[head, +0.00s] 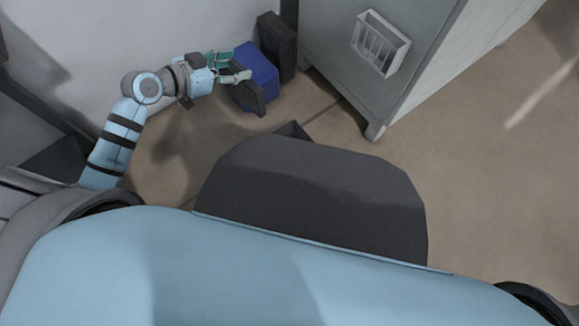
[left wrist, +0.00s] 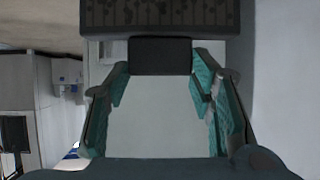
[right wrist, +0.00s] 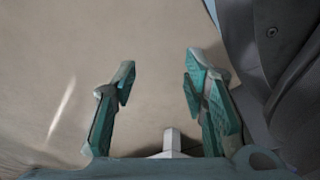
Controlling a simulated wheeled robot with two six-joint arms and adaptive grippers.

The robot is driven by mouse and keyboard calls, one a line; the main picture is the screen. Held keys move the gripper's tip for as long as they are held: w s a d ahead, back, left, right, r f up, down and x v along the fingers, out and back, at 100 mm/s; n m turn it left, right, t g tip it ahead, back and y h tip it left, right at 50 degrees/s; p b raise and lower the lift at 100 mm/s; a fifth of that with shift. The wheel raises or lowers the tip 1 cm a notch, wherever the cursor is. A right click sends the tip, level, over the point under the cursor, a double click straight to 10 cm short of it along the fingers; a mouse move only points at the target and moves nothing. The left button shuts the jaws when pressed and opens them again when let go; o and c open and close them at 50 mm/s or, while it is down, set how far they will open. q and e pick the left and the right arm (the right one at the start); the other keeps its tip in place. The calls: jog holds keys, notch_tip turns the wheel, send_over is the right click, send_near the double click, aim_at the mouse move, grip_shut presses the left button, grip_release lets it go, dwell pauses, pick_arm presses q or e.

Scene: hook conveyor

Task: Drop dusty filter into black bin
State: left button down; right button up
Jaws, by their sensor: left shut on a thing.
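My left gripper (head: 233,66) is shut on the dusty filter (head: 248,98), a dark piece held in front of the blue bin in the head view. In the left wrist view, a dark block (left wrist: 160,56) of the filter sits between the fingertips. Its wider dark body with a mottled face (left wrist: 160,14) lies beyond them. The black bin (head: 276,45) stands against the wall, just behind and right of the blue bin. My right gripper (right wrist: 160,85) is open and empty above bare floor in the right wrist view; the head view does not show it.
The blue bin (head: 258,70) stands between the filter and the black bin. A grey cabinet (head: 335,50) with a white wire-fronted holder (head: 380,43) stands right of the black bin. Brown floor (head: 470,165) is clear on the right.

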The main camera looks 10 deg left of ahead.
aim_at(252, 103)
pick_arm(q)
jog(key=d+f, duration=0.1)
jog(key=f, duration=0.2)
jog(key=s+d+f+b, duration=0.1)
jog(key=d+f, duration=0.1)
jog(key=f, duration=0.2)
jog(key=d+f, duration=0.1)
jog(key=f, duration=0.3)
jog(key=shift+s+d+f+b, duration=0.15)
jog(key=shift+d+b, duration=0.05)
jog(key=shift+b, duration=0.1)
pick_arm(e)
jog(key=w+a+t+b, duration=0.1)
jog(key=w+a+b, duration=0.1)
jog(key=w, duration=0.2)
pick_arm(q)
jog(key=s+d+f+b, duration=0.3)
jog(key=d+f, duration=0.5)
jog(key=f, duration=0.7)
jog(key=shift+d+b, duration=0.15)
jog(key=shift+b, duration=0.6)
pick_arm(e)
notch_tip(252, 103, up, 11)
jog(key=w+a, duration=0.1)
jog(key=shift+w+n+g, duration=0.3)
jog(key=shift+n+g, duration=0.1)
jog(key=shift+f, duration=0.1)
